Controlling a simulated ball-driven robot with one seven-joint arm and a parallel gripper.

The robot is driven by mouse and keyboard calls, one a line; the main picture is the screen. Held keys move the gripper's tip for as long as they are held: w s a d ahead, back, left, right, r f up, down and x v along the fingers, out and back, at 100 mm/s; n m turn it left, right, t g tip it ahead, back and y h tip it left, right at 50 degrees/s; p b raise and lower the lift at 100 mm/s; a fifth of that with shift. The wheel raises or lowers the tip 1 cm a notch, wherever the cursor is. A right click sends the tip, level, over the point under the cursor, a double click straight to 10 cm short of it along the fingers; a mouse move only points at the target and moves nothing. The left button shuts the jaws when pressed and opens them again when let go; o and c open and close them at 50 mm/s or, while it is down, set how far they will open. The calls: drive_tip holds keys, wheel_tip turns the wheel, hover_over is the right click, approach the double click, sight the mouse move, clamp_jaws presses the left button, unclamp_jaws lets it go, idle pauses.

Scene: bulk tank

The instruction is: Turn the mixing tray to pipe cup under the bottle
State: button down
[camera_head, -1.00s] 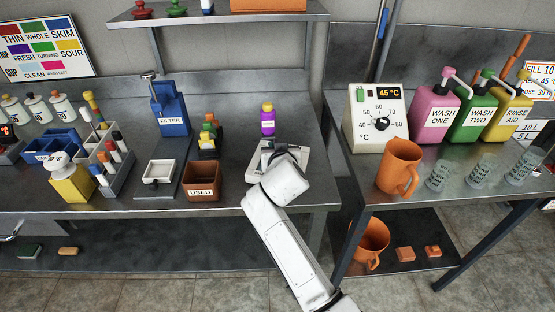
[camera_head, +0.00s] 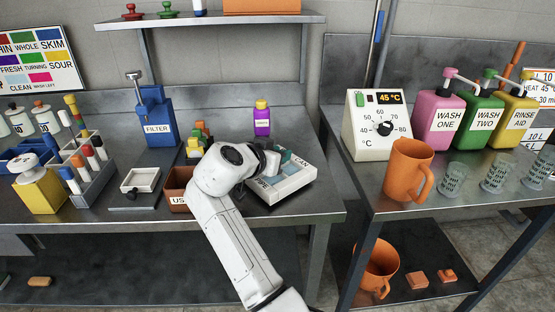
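The mixing tray is a white, low block (camera_head: 290,183) near the front edge of the left bench, set at an angle. The word CAN shows on its right part and what looks like PIPE, partly covered, on its left part. A small grey-teal piece (camera_head: 286,156) shows on its far side. The purple bottle with a yellow cap (camera_head: 262,121) stands upright behind the tray. My gripper (camera_head: 268,163) is at the tray's left far side, low over it. My white wrist hides the fingers and part of the tray, so their opening and any contact are unclear.
Left of my wrist are a brown USED box (camera_head: 178,190), a small white dish (camera_head: 139,180) and a blue FILTER unit (camera_head: 157,118). A gap separates the benches. The right bench holds a dial box (camera_head: 376,140) and an orange jug (camera_head: 406,170).

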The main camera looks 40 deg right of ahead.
idle(0.4)
drive_tip(key=c, duration=1)
unclamp_jaws()
drive_tip(key=v, duration=1)
drive_tip(key=shift+a+r, duration=0.15)
drive_tip(key=shift+a, duration=0.25)
